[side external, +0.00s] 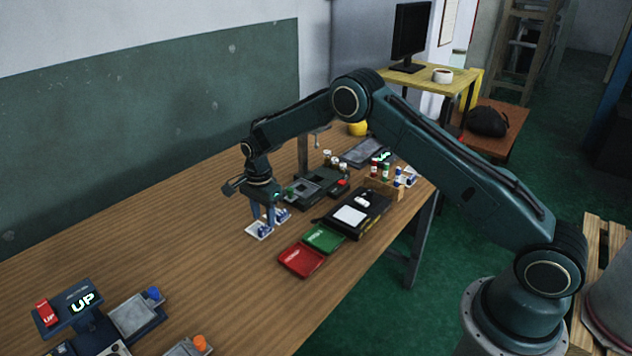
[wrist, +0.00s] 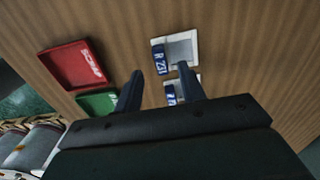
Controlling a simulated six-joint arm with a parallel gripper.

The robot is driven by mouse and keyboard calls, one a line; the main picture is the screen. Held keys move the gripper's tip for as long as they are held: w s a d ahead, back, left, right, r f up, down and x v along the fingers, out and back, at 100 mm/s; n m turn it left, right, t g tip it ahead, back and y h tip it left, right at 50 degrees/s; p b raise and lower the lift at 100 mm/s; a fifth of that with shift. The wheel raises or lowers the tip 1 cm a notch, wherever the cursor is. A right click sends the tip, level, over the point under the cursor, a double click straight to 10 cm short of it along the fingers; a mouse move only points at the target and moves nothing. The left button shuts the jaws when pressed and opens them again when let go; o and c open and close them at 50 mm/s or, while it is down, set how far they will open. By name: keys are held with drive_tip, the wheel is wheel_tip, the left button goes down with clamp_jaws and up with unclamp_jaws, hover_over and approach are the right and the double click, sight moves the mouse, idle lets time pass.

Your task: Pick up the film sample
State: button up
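Two film samples, pale square pieces with blue labels, lie on the wooden table below my gripper. One sample (wrist: 181,48) shows almost whole in the wrist view, just beyond the fingertips; it also shows in the side view (side external: 257,231). The other sample (wrist: 170,92) is partly hidden behind a finger and the gripper body; in the side view (side external: 283,214) it lies just behind the fingers. My gripper (wrist: 160,70) points down with its fingers apart and nothing held between them. In the side view my gripper (side external: 264,220) is low over the samples; contact cannot be told.
A red scrap tray (wrist: 75,66) and a green tray (wrist: 96,103) lie beside the samples. A black device with a white panel (side external: 350,216), a dark fixture (side external: 318,185) and a rack of small bottles (side external: 385,185) stand farther right. Bare table lies left of the gripper.

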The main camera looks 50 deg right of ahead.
sight(265, 226)
drive_tip(key=shift+d+f, duration=0.15)
drive_tip(key=shift+f, duration=2)
clamp_jaws()
